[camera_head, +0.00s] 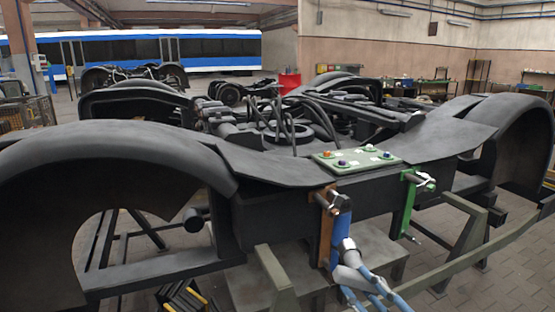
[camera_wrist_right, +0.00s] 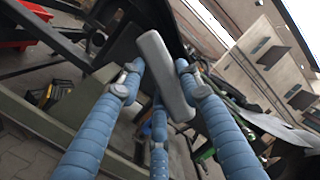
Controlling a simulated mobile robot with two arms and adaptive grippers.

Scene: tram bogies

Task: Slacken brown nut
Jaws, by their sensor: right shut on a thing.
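A brown clamp bracket (camera_head: 326,232) stands upright on the front face of the dark bogie frame. The brown nut at its top is mostly covered by my right gripper (camera_head: 338,205), which reaches up from below. In the right wrist view, my right gripper's blue fingers (camera_wrist_right: 158,82) are shut on a grey bar (camera_wrist_right: 163,70), which lies aslant between the fingertips. The bar looks like the nut's handle, but its join to the brown bracket is hidden. My left gripper is not in view.
A green clamp (camera_head: 408,205) with a grey bar handle (camera_head: 424,182) stands to the right. A light green plate (camera_head: 350,158) with several coloured knobs lies on the frame above. Black fenders (camera_head: 110,150) flank both sides. Olive stand beams (camera_head: 277,285) lie close below my right arm.

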